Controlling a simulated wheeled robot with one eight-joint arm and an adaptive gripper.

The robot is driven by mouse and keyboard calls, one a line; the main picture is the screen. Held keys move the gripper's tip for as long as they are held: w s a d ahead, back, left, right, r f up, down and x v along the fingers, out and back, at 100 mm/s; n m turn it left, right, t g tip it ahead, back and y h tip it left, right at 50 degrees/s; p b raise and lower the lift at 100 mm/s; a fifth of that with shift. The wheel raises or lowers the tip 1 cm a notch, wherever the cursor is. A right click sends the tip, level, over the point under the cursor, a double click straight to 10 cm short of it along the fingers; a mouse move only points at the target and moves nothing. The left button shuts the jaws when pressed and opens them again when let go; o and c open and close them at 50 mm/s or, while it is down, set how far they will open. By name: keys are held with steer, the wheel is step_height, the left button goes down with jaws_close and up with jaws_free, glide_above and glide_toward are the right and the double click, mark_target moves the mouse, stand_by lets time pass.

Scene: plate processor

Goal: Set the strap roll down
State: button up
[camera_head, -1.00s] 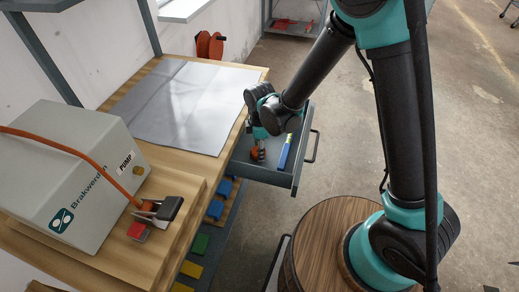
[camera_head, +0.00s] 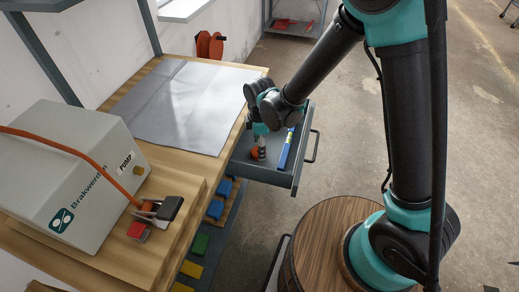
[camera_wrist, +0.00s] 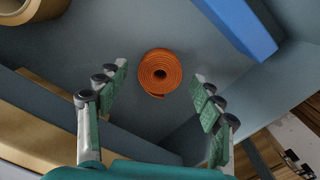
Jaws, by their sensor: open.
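The strap roll (camera_wrist: 160,73) is an orange spiral coil. In the wrist view it lies on the grey floor of the open drawer, between and just beyond my fingertips. My gripper (camera_wrist: 158,85) is open, with a finger on each side of the roll and a visible gap to both. In the head view my gripper (camera_head: 259,146) points down into the drawer (camera_head: 262,175), and the orange roll (camera_head: 255,153) shows at its tip.
A blue bar-shaped object (camera_head: 286,148) lies in the drawer to the right of the roll. A tan ring (camera_wrist: 30,8) sits at the wrist view's upper left. The drawer walls stand close around. The bench holds a grey mat (camera_head: 170,105) and a pump box (camera_head: 65,165).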

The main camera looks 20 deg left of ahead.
step_height(320, 180, up, 10)
steer(key=w+d+r+m, duration=0.2)
steer(key=w+d+m, duration=0.25)
steer(key=d, duration=0.45)
steer(key=w+d+m+t+y, duration=0.1)
steer(key=w+d+m, duration=0.15)
steer(key=d, duration=0.35)
steer(key=w+d+m+t, duration=0.1)
steer(key=d+m, duration=0.3)
steer(key=d, duration=0.3)
steer(key=s+d+m+t, duration=0.1)
steer(key=s+d+m, duration=0.2)
steer(key=d+m, duration=0.3)
steer(key=s+d+f+m+t+h, duration=0.1)
steer(key=s+d+m, duration=0.2)
steer(key=d+m, duration=0.4)
steer(key=d, duration=0.8)
steer(key=shift+d+f, duration=0.3)
steer(key=shift+w, duration=0.1)
